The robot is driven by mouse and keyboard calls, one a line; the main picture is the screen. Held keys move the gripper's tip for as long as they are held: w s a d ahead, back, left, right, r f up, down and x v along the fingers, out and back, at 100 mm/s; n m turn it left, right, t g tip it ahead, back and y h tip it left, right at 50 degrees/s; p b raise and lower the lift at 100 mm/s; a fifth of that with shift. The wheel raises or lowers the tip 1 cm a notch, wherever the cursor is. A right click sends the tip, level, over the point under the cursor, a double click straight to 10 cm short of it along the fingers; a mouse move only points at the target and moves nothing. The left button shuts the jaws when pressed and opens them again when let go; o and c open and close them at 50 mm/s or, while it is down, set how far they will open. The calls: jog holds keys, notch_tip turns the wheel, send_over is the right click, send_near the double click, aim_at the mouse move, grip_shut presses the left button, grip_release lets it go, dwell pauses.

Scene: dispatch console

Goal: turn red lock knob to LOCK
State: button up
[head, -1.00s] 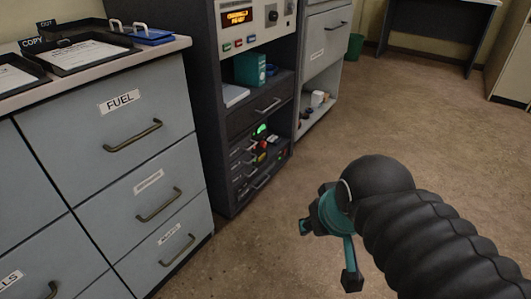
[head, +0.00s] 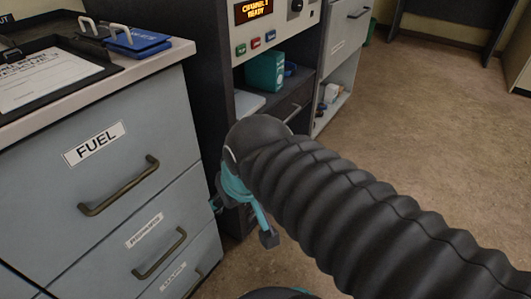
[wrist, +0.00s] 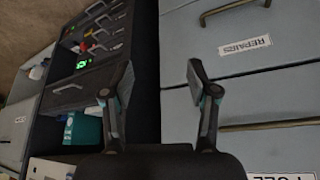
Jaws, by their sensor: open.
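The console's lower control panel (wrist: 100,40) shows in the wrist view at the upper left, upside down. It has a green lit display (wrist: 82,65) and several small coloured controls. A small red spot (wrist: 103,47) among them may be the red lock knob; it is too small and dark to read its setting. In the head view my arm hides this panel. My gripper (head: 240,220) is open and empty, in front of the dark console beside the drawers. In the wrist view its fingers (wrist: 160,75) are spread, apart from the panel.
A grey drawer cabinet labelled FUEL (head: 95,143) stands close at left, with protruding handles (head: 118,187). The console's upper panel (head: 262,30) shows a lit display. A teal box (head: 265,70) sits on its shelf. Open floor (head: 430,130) lies to the right.

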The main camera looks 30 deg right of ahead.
jog(key=w+d+f+n+t+y, duration=0.3)
jog(key=w+d+f+n, duration=0.2)
jog(key=d+f+n, duration=0.65)
jog(key=w+d+f+n+t+y, duration=0.2)
jog(key=w+d+f+n+y, duration=0.15)
jog(key=d+f+n, duration=0.8)
jog(key=w+d+f+n+t+y, duration=0.25)
jog(key=w+d+f+n, duration=0.35)
jog(key=d+f+n, duration=0.55)
jog(key=w+d+r+m+t+h, duration=0.2)
jog(key=w+d+m+t+h, duration=0.15)
jog(key=d+m, duration=0.2)
jog(key=r+x, duration=0.1)
jog(key=x, duration=1.2)
jog(key=shift+a+f+t, duration=0.2)
jog(key=shift+a+t, duration=0.05)
jog(key=shift+t, duration=0.15)
grip_shut()
